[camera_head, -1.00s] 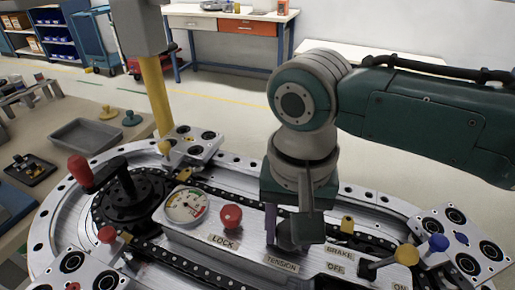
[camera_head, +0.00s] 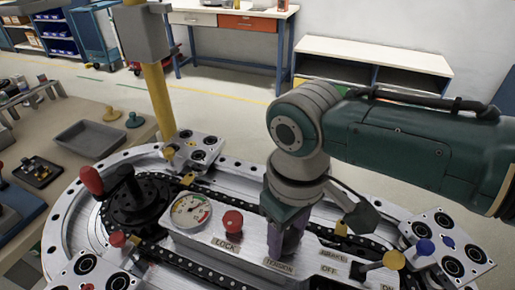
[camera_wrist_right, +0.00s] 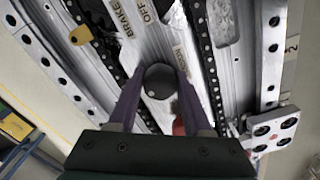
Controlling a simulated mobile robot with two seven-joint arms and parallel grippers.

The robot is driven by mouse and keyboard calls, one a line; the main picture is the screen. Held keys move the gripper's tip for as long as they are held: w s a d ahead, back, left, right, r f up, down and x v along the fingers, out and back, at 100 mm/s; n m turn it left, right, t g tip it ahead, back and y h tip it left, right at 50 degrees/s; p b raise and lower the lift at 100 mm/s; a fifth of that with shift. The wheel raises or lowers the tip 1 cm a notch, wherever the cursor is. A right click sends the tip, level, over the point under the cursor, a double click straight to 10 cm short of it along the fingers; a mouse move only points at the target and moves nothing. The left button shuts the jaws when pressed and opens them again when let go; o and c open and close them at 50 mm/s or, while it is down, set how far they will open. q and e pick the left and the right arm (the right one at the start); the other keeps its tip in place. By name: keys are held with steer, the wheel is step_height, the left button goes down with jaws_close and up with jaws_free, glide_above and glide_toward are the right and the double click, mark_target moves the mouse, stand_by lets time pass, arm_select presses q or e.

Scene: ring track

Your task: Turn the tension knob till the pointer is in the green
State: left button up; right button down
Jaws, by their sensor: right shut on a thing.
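The tension knob (camera_wrist_right: 160,80) is a dark round knob between the two purple fingers of my right gripper (camera_wrist_right: 159,82) in the wrist view. The gripper is shut on it. In the head view my right gripper (camera_head: 286,240) points down at the TENSION label (camera_head: 279,265) and hides the knob. The round gauge (camera_head: 190,211) sits on the silver control panel (camera_head: 205,240), left of the gripper. Its pale face has coloured sections, but the pointer is too small to place surely. My left gripper is not in view.
A red LOCK knob (camera_head: 232,222) stands between the gauge and my gripper. A yellow-tipped brake lever (camera_head: 393,260) is to the right. A black hub with a red-handled crank (camera_head: 92,180) is at the left. A chain runs around the panel. A yellow post (camera_head: 158,95) rises behind.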

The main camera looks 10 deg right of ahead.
mark_target(287, 235)
steer(key=shift+n, duration=0.9)
steer(key=shift+c, duration=1.6)
jaws_free()
step_height(287, 235, up, 10)
steer(key=shift+p, duration=1.2)
